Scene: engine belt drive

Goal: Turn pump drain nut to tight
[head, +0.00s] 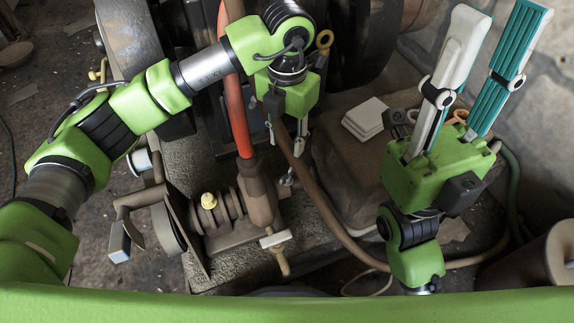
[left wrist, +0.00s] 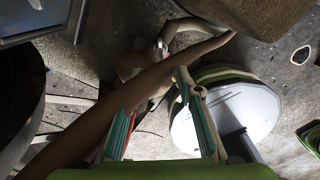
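The pump (head: 232,208) is a brown, rusty body on the stone block in the head view, with a yellow cap (head: 208,200) on top and a pale tee-shaped fitting (head: 276,239) at its front. I cannot tell for sure which part is the drain nut. My left gripper (head: 284,143) points down above and behind the pump, beside the brown hose, with its fingers apart and nothing between them in the head view. In the left wrist view its fingers (left wrist: 155,95) are also spread, with the hose (left wrist: 130,98) crossing the view. My right gripper (head: 497,45) is raised, open and empty.
An orange-red hose (head: 236,115) rises from the pump close to my left gripper. A brown hose (head: 322,210) curves past to the right. Dark wheels (head: 365,40) stand behind. A white pad (head: 366,117) lies on the brown block. A bent crank handle (head: 120,238) sticks out left.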

